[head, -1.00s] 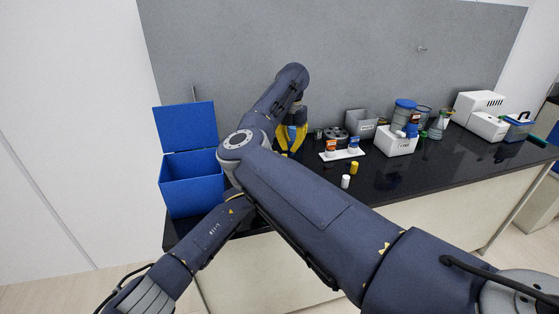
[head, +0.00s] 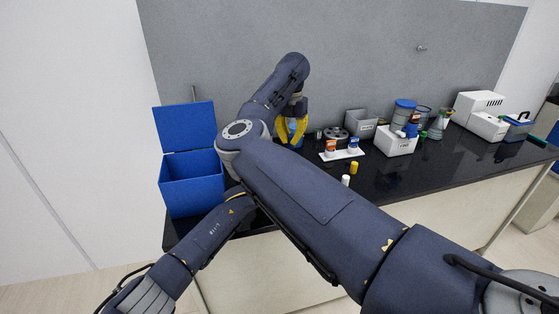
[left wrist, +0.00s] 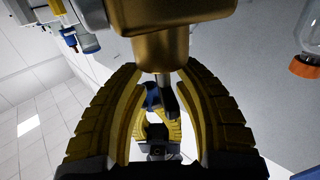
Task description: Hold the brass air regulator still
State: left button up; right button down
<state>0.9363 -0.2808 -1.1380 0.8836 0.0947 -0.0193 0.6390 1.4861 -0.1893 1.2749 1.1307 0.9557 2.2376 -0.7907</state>
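The brass air regulator (left wrist: 163,47) fills the upper middle of the left wrist view, a dull gold body with a narrower lower part. The two yellow fingers of my left gripper (left wrist: 161,70) stand on either side of that lower part and look closed against it. In the head view my left gripper and the regulator are hidden behind my right arm. My right gripper (head: 291,132) points down over the back left of the bench, its yellow fingers around or in front of something bluish. Whether it grips this cannot be told.
A blue open-lidded bin (head: 192,190) stands at the bench's left end. A white rack (head: 341,154) with small bottles, a white bin (head: 395,142) and a grey bin (head: 361,122) stand right of my right gripper. The black bench top (head: 420,165) is clear at the front right.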

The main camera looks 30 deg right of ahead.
pick_arm(q)
jog(key=shift+o, duration=0.2)
jog(key=shift+a, duration=0.1)
jog(key=v, duration=1.2)
dwell(0.6)
